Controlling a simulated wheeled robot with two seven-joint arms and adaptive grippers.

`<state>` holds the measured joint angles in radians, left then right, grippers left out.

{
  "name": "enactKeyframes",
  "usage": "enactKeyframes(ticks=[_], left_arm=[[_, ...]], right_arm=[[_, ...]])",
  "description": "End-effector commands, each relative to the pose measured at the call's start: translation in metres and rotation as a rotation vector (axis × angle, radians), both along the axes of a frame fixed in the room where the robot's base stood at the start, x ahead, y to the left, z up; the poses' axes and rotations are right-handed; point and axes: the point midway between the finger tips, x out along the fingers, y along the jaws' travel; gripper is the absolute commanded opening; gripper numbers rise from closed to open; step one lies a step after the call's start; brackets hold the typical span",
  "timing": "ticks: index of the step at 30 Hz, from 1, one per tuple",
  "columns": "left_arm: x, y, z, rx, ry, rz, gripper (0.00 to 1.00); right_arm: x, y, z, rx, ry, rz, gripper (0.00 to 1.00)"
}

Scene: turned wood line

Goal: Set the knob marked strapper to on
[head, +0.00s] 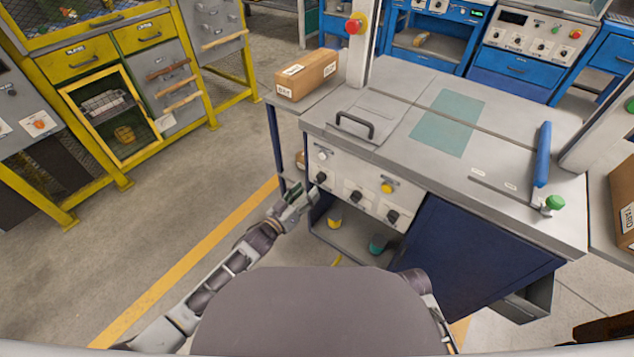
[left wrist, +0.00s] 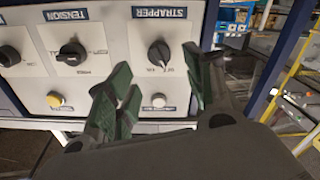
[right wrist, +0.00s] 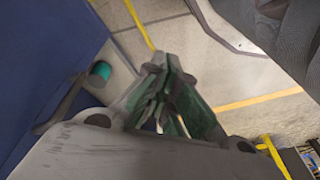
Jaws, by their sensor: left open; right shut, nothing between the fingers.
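The strapper knob (left wrist: 159,53) is black and round, beside the dark STRAPPER label (left wrist: 160,12) in the left wrist view. In the head view it is the leftmost black knob (head: 320,177) on the pale control panel (head: 340,190). I cannot make out its setting. My left gripper (head: 306,193) is at the panel's left end. In the left wrist view its open green-padded fingers (left wrist: 158,78) are in front of the panel around the knob's lower side; contact cannot be told. My right gripper (right wrist: 168,75) is shut and empty, away from the panel.
The tension knob (left wrist: 72,53), a white button (left wrist: 158,100) and a yellow button (left wrist: 55,99) are close by on the panel. A cardboard box (head: 307,75) is on the side shelf. A blue-handled lever (head: 543,155) stands on the bench top. Floor to the left is open.

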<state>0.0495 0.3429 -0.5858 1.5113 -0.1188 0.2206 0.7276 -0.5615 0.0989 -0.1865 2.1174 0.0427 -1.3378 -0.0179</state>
Motion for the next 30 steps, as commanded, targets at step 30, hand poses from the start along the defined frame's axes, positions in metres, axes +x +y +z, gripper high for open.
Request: enactKeyframes(ticks=[30], left_arm=[[0.054, -0.040, 0.001, -0.001, -0.001, -0.001, 0.53]], right_arm=[[0.001, 0.005, 0.025, 0.021, -0.039, 0.005, 0.00]])
